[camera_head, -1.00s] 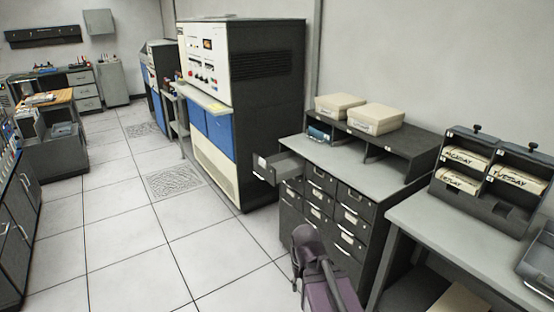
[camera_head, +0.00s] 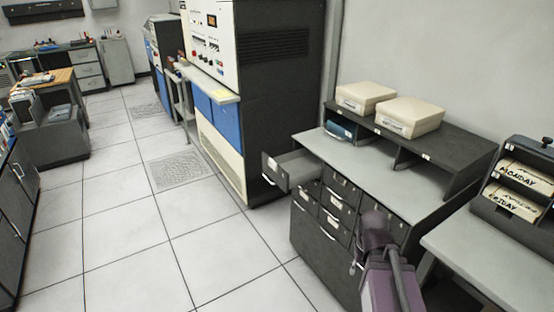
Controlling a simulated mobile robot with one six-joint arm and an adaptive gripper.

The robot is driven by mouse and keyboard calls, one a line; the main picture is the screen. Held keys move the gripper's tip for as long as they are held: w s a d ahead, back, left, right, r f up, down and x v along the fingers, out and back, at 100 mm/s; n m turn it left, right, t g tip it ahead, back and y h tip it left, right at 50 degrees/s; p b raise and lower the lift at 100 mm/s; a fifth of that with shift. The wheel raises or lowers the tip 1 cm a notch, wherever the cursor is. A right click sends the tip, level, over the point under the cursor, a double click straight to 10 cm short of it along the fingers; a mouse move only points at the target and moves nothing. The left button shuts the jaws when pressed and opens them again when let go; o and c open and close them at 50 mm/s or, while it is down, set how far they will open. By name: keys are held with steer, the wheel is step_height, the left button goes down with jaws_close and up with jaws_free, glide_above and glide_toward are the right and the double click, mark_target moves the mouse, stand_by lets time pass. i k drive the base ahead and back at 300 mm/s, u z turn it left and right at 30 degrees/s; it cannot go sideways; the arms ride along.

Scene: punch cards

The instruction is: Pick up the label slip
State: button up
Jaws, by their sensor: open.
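I cannot make out a loose label slip for certain. Small white labels mark the drawer fronts of the dark cabinet (camera_head: 318,250). Its top-left drawer (camera_head: 290,170) is pulled out, and its inside looks grey and empty from here. My gripper (camera_head: 355,266) is open, at the end of my purple arm, in front of the cabinet's lower drawers. It appears to hold nothing. My arm hides some of the right-hand drawers.
Two cream boxes (camera_head: 410,116) sit on the cabinet's raised shelf. A blue item (camera_head: 340,131) lies in the shelf's left cubby. A rack (camera_head: 520,185) with day-labelled bundles stands on a grey table (camera_head: 490,255). A tall console (camera_head: 270,100) stands behind. The tiled floor at left is clear.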

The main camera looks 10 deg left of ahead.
mark_target(272, 164)
steer(key=u, duration=0.2)
steer(key=i, duration=1.1)
steer(key=u, duration=0.5)
